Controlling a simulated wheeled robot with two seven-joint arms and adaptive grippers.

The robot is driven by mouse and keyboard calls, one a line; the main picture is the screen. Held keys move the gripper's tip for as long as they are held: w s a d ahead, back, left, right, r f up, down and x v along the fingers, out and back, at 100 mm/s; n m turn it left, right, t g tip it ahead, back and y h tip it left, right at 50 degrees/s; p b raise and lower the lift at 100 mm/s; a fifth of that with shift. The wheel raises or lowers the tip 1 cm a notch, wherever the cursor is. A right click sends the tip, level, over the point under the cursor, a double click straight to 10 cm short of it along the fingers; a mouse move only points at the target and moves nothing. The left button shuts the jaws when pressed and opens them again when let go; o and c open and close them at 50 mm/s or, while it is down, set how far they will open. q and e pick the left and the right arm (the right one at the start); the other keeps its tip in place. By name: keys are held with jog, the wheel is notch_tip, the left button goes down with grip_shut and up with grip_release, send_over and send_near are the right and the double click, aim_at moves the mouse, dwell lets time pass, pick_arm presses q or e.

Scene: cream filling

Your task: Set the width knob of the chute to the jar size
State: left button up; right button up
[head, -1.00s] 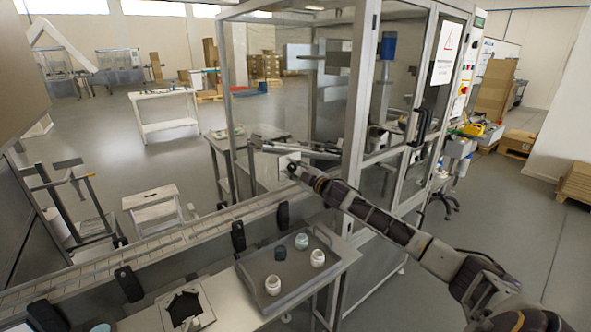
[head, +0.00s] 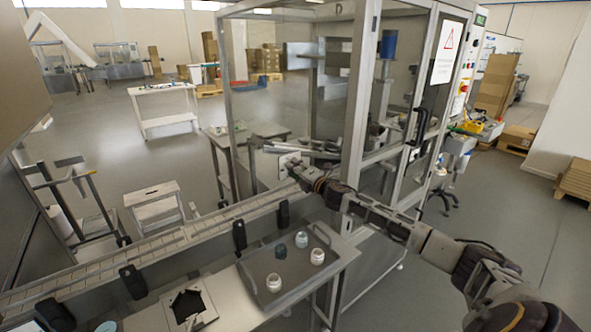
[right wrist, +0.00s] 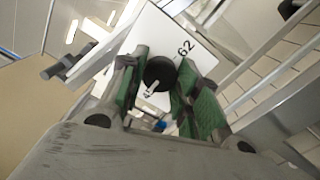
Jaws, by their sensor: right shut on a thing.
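The width knob (right wrist: 160,73) is a round black knob with a pale pointer mark on a white plate (right wrist: 188,38). The number 62 is printed on the plate beside it. My right gripper (right wrist: 162,80) has its green-padded fingers on either side of the knob and is shut on it. In the head view the white plate (head: 288,159) shows at the frame of the glazed machine, with my right gripper (head: 295,170) at it. The knob is hidden there. My left gripper is in neither view.
A conveyor (head: 160,246) runs along the left. A glazed cabinet (head: 310,110) stands beside my right arm.

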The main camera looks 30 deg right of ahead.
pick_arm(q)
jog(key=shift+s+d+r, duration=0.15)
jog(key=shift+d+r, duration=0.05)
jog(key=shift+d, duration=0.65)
pick_arm(e)
jog(key=shift+f+n, duration=0.1)
jog(key=shift+n, duration=1.4)
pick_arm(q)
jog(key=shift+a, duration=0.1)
pick_arm(e)
jog(key=o, duration=0.7)
jog(key=shift+o, duration=1.8)
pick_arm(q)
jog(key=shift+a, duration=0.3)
pick_arm(e)
jog(key=s, duration=1.1)
jog(key=shift+s+d, duration=0.4)
jog(key=shift+d, duration=0.05)
